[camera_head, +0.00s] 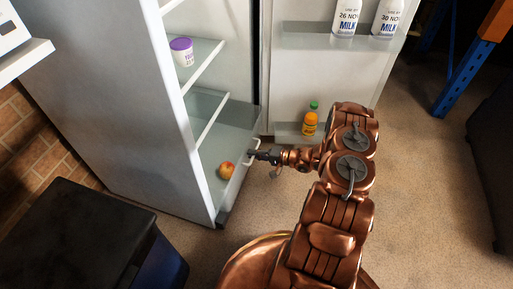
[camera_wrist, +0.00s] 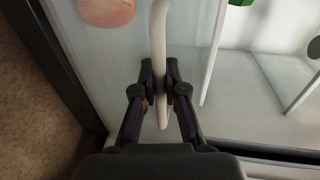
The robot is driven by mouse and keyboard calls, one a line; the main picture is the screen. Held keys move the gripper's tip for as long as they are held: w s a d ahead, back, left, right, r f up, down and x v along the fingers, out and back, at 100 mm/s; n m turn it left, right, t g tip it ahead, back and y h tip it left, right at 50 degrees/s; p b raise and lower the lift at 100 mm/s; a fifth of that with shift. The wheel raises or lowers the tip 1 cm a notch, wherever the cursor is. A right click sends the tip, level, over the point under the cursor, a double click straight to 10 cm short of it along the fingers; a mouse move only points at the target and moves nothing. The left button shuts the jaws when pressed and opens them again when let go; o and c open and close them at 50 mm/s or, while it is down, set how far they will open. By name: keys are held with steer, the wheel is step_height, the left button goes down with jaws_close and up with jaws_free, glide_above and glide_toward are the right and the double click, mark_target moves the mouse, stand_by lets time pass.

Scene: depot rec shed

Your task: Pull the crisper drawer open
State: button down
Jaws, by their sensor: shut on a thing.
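The crisper drawer (camera_head: 233,187) is the clear bin at the bottom of the open white fridge, with a red and yellow apple (camera_head: 227,170) inside. Its pale bar handle (camera_head: 249,163) is on the front panel; in the wrist view the handle (camera_wrist: 158,28) runs up the middle. My gripper (camera_head: 256,154) reaches in from the right and is shut on the handle. In the wrist view both fingertips (camera_wrist: 160,78) press on the bar from either side. The apple shows partly at the top left there (camera_wrist: 107,10). I cannot tell whether the drawer is slightly out.
The fridge door (camera_head: 290,85) stands open on the right, with milk bottles (camera_head: 347,18) and an orange juice bottle (camera_head: 310,120) in its racks. A yogurt tub (camera_head: 182,52) sits on a shelf. A dark bin (camera_head: 75,230) stands front left. Floor (camera_head: 430,200) at right is clear.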

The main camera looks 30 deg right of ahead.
steer(key=shift+s+d, duration=0.3)
steer(key=shift+s, duration=0.1)
steer(key=c, duration=1.2)
jaws_free()
steer(key=v, duration=1.2)
